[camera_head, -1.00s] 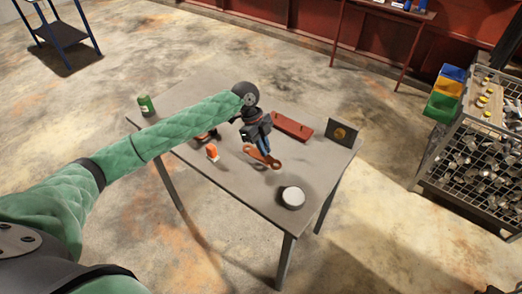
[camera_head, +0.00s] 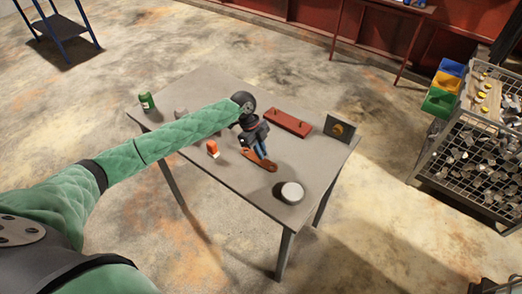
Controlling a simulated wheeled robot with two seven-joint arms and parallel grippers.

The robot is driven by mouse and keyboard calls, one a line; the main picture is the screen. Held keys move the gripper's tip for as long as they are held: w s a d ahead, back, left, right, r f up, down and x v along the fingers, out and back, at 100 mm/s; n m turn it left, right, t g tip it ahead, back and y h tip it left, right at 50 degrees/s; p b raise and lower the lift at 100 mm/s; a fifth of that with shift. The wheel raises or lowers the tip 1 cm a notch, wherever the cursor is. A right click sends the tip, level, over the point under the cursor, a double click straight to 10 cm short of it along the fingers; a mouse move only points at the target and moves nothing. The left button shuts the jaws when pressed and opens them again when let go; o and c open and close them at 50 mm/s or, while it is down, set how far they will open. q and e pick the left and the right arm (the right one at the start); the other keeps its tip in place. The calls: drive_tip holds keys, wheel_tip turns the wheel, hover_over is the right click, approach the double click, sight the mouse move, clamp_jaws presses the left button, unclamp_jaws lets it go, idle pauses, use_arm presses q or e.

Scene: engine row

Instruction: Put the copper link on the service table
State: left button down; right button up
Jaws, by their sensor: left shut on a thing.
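The service table (camera_head: 222,180) is a grey table in the middle of the view. My left gripper (camera_head: 262,158) is over the table's middle, pointing down, and is shut on the copper link (camera_head: 258,165). The link is a flat reddish-brown bar with rounded ends, lying close to level. It is at or just above the tabletop; I cannot tell if it touches. The fingers hide part of it. My right gripper does not show.
On the table are a red bar with pegs (camera_head: 288,122), a dark plate (camera_head: 339,128), a white round tin (camera_head: 292,193), an orange-and-white item (camera_head: 213,149) and a green can (camera_head: 146,101). A wire cage of metal parts (camera_head: 475,150) stands at right.

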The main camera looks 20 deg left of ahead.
use_arm(q)
drive_tip(key=shift+f, duration=0.1)
drive_tip(key=c, duration=1.5)
unclamp_jaws()
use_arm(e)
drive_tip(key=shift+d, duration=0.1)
